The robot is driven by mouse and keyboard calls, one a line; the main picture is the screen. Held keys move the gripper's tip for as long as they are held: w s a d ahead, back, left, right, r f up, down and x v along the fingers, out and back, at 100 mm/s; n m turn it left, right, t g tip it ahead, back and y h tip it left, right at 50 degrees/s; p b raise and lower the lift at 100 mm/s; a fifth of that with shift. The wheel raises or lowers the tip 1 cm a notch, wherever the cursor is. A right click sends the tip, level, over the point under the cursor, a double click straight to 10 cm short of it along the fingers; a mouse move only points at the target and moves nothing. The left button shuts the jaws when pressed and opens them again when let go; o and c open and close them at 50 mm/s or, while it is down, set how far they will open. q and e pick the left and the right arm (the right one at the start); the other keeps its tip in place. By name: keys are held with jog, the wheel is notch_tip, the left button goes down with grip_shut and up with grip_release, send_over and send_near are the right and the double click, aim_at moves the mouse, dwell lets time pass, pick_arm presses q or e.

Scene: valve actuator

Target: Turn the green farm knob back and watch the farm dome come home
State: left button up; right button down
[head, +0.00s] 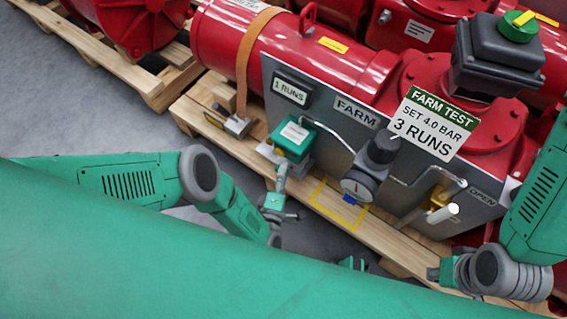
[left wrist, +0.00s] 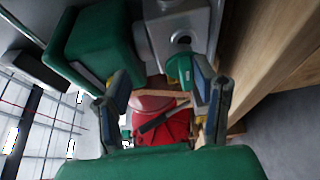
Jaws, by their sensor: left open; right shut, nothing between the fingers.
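A green knob (left wrist: 180,68) shows in the left wrist view, on a grey metal body below a green box. That green box, with a white label, is on the panel in the head view (head: 292,138); the knob is not clear there. My left gripper (head: 277,205) is just below the box. Its fingers are open (left wrist: 163,82), with the knob between them and closer to the right-hand finger; contact cannot be told. A green dome with a yellow mark (head: 518,25) tops a black box on the red actuator. My right gripper (head: 437,273) is shut and empty at lower right.
A "FARM TEST, SET 4.0 BAR, 3 RUNS" sign (head: 433,122) hangs in front of the actuator. A black-knobbed regulator with a gauge (head: 358,187) and a brass valve with a pale handle (head: 442,213) stand right of the box. A wooden pallet (head: 330,205) lies beneath.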

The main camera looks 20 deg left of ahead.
aim_at(286, 155)
pick_arm(q)
jog(key=o, duration=0.9)
notch_tip(286, 155, up, 5)
jog(key=shift+w+f, duration=0.15)
jog(key=shift+f, duration=0.05)
jog(key=shift+r, duration=0.95)
jog(key=c, duration=0.5)
jog(key=shift+r, duration=0.25)
jog(key=c, duration=0.4)
jog(key=shift+r, duration=0.1)
